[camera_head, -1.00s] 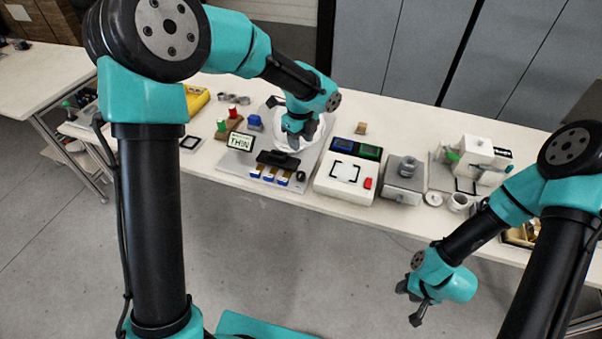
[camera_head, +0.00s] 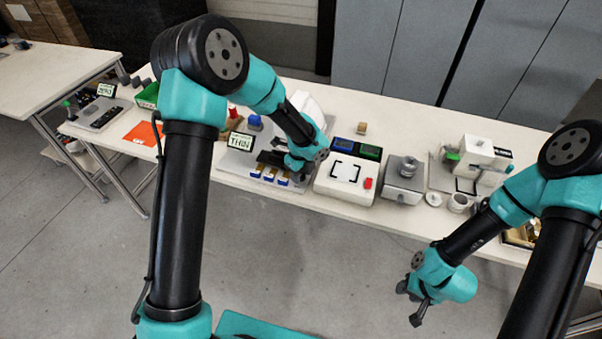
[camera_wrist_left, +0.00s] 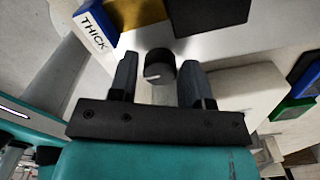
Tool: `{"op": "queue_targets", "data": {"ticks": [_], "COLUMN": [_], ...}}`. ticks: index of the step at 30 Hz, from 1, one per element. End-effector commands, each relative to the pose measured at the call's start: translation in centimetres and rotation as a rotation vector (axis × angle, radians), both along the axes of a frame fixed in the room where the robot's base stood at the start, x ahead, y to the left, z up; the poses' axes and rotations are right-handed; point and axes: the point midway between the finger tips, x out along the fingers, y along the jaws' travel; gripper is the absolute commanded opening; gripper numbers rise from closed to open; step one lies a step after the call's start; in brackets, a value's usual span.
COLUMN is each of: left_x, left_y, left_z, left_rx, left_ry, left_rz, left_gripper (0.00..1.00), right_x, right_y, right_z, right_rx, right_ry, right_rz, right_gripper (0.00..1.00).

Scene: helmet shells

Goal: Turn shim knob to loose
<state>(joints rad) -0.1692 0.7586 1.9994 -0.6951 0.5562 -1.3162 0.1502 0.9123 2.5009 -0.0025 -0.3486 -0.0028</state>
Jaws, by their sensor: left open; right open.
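In the left wrist view a round black knob (camera_wrist_left: 160,66) with a short white pointer mark stands between the two fingers of my left gripper (camera_wrist_left: 158,74). The fingers are apart, with a gap on each side of the knob. In the head view my left gripper (camera_head: 298,172) is low over the front right corner of the grey station plate (camera_head: 234,164), and it hides the knob. A small display (camera_head: 240,146) on the station reads THIN. A block label (camera_wrist_left: 95,25) reads THICK in the wrist view. My right gripper (camera_head: 410,303) is open and empty, off the table front.
A white helmet shell (camera_head: 310,106) is partly hidden behind my left arm. A white box (camera_head: 345,186) with a red button is close right of my left gripper. Blue-and-white labelled blocks (camera_head: 269,175) stand to its left. A grey device (camera_head: 404,182) stands further right.

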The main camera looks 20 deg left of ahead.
Motion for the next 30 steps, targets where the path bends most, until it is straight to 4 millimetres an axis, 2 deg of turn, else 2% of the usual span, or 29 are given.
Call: {"op": "queue_targets", "data": {"ticks": [8,19,30], "left_x": [0.01,0.02,0.02], "left_y": [0.01,0.01,0.02], "left_z": [-0.16,-0.13,-0.10], "left_rx": [0.000,-0.001,0.000], "left_ry": [0.000,-0.001,-0.001], "left_rz": [0.001,0.001,0.047], "left_gripper": [0.44,0.11,0.10], "right_x": [0.00,0.00,0.00], "right_y": [0.00,0.00,0.00], "right_z": [0.00,0.00,0.00], "right_rx": [0.000,0.000,0.000], "right_ry": [0.000,0.000,0.000], "right_rz": [0.000,0.000,0.000], "right_gripper": [0.43,0.43,0.43]}}
